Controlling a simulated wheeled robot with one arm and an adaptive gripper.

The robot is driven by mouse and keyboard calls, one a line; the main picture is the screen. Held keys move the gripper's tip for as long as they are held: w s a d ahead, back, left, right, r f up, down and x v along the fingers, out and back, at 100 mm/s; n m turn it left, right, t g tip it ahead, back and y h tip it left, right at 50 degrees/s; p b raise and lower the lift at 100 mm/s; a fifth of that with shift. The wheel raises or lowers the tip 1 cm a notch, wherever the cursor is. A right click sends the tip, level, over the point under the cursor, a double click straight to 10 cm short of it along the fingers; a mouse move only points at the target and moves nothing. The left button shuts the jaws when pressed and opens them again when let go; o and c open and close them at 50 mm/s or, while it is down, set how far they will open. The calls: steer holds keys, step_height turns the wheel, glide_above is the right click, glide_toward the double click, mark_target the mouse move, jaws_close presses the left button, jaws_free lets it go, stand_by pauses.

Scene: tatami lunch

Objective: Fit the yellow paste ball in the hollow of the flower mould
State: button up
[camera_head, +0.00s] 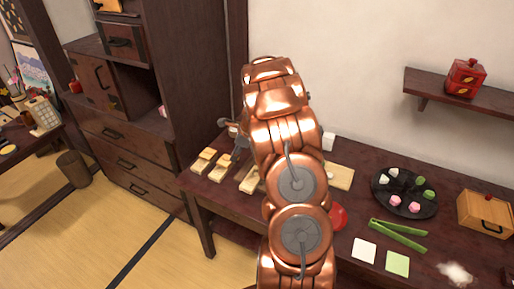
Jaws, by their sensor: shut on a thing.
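My gripper (238,145) shows as a small grey shape just left of my copper arm, low over the left end of the table. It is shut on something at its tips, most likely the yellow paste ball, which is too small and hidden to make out. Pale wooden moulds (222,165) stand in a row under and beside the gripper. One more lies partly behind my arm (249,180). Their hollows are too small to read, so I cannot tell which is the flower mould.
A pale board (341,177) lies right of my arm. A black round plate (404,205) holds pink, green and white sweets. Green tongs (398,235), a red round thing (338,216) and a wooden box (486,214) stand nearby. A dark cabinet (190,80) rises behind the table's left end.

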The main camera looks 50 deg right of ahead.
steer(key=shift+s+d+f+m+t+h+b, duration=0.25)
steer(key=shift+s+d+f+m+b, duration=0.55)
steer(key=shift+s+d+f, duration=0.65)
steer(key=shift+s+d+f+m+t+h+b, duration=0.2)
steer(key=shift+s+d+f+m+b, duration=0.6)
steer(key=shift+s+d+f, duration=0.6)
steer(key=shift+s+a+f, duration=0.1)
steer(key=shift+s+a, duration=0.1)
steer(key=shift+w+p, duration=0.1)
steer(key=shift+p, duration=0.5)
steer(key=shift+f, duration=0.55)
steer(key=o, duration=0.9)
